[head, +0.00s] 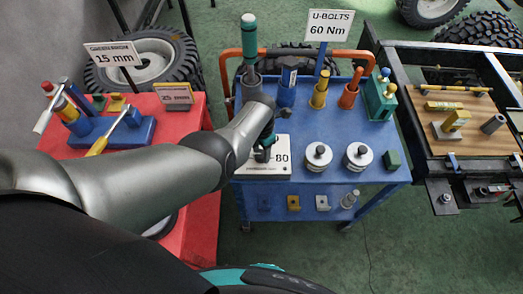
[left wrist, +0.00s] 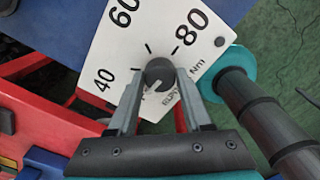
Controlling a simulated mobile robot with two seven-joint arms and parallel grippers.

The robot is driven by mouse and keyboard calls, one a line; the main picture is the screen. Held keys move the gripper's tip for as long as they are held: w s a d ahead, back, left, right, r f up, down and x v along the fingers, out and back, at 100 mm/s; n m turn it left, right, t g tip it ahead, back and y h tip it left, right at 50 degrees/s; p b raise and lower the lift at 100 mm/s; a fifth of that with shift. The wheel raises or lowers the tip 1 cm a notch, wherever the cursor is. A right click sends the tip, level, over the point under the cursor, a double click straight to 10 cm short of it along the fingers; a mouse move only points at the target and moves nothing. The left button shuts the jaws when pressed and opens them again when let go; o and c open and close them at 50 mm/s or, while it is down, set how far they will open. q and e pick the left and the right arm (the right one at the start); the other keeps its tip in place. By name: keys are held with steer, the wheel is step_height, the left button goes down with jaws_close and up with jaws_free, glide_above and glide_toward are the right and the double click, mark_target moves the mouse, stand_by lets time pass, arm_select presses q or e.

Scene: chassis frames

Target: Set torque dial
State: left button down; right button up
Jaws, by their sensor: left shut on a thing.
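The torque dial plate (head: 275,171) is white and lies at the front left of the blue cart top. In the left wrist view the dial plate (left wrist: 138,40) shows the marks 40, 60, 80 and Nm. My left gripper (head: 265,150) is over the plate; its fingers are shut on the dark round knob (left wrist: 160,70), one on each side. A pale line shows on the knob's lower part, but I cannot tell the setting. The sign (head: 329,26) reads U-BOLTS 60 Nm. The knob is hidden in the head view. My right gripper is not in view.
A teal-handled tool (head: 249,37) stands upright behind my gripper. The blue cart (head: 330,180) also holds several coloured holders and two white round gauges. A red table (head: 190,120) with tools stands left; a chassis frame (head: 400,95) stands right. Green floor shows between.

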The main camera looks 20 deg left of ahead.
arm_select(q)
steer(key=shift+a+n, duration=0.15)
steer(key=shift+n, duration=0.55)
steer(key=shift+c, duration=1.7)
jaws_free()
steer(key=shift+s, duration=0.1)
